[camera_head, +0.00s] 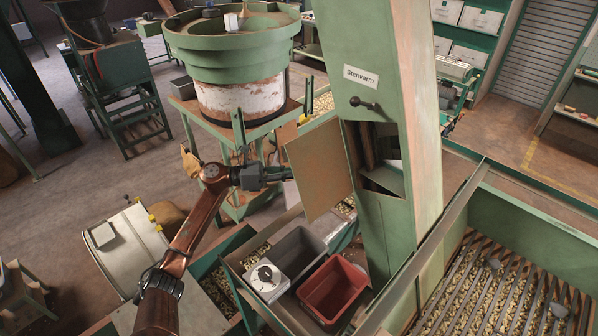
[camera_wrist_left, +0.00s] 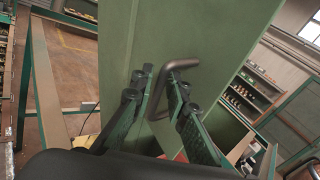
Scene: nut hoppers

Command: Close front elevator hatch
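The front elevator hatch (camera_head: 318,168) stands open, swung out to the left from the green elevator column (camera_head: 377,225). Its tan inner face shows in the head view, and the dark opening (camera_head: 385,150) is uncovered. My left gripper (camera_head: 287,173) is at the far side of the hatch, its fingertips hidden behind the panel. My right gripper is out of view.
A dark lever (camera_head: 364,103) is on the column above the opening. A grey bin (camera_head: 298,250) and a red bin (camera_head: 333,290) sit below the hatch. A round green bowl feeder (camera_head: 232,45) stands behind my left arm. A grated hopper (camera_head: 500,290) is at the right.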

